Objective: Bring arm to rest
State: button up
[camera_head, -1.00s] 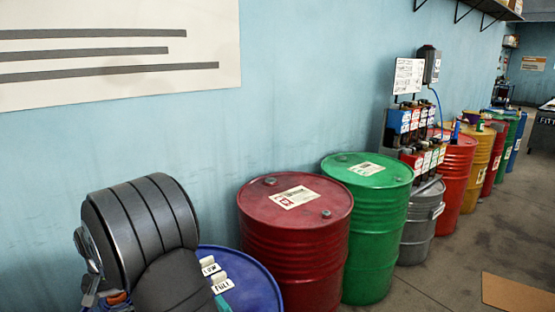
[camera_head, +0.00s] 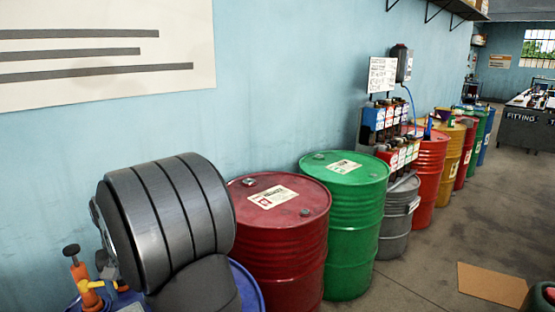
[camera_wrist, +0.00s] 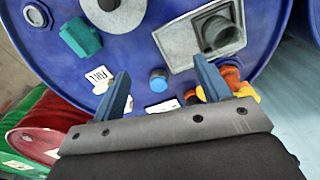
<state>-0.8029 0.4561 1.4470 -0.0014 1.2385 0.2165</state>
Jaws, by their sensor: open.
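My gripper (camera_wrist: 160,90) is open in the wrist view, its two blue fingers apart with nothing held between them. It is over the top of a blue drum (camera_wrist: 140,60). A blue cap (camera_wrist: 158,80), white labels (camera_wrist: 162,107) and a grey square fitting (camera_wrist: 205,37) lie on the drum top. An orange and yellow part (camera_wrist: 232,80) shows behind the right finger. In the head view my dark arm hides most of the blue drum (camera_head: 247,285), and the gripper is not visible there. An orange and yellow valve-like fitting (camera_head: 85,285) stands at the lower left.
A red drum (camera_head: 285,240) and a green drum (camera_head: 350,240) stand to the right along the wall. Several more drums and a rack of small containers (camera_head: 385,120) continue beyond. Grey floor (camera_head: 420,270) is open at right, with a brown mat (camera_head: 492,284).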

jog(key=s+f+n, duration=0.1)
jog(key=s+n, duration=0.8)
jog(key=s, duration=0.1)
jog(key=f, duration=1)
jog(key=shift+s+a, duration=0.1)
jog(key=shift+a, duration=0.1)
jog(key=shift+r, duration=0.6)
jog(key=shift+o, duration=0.4)
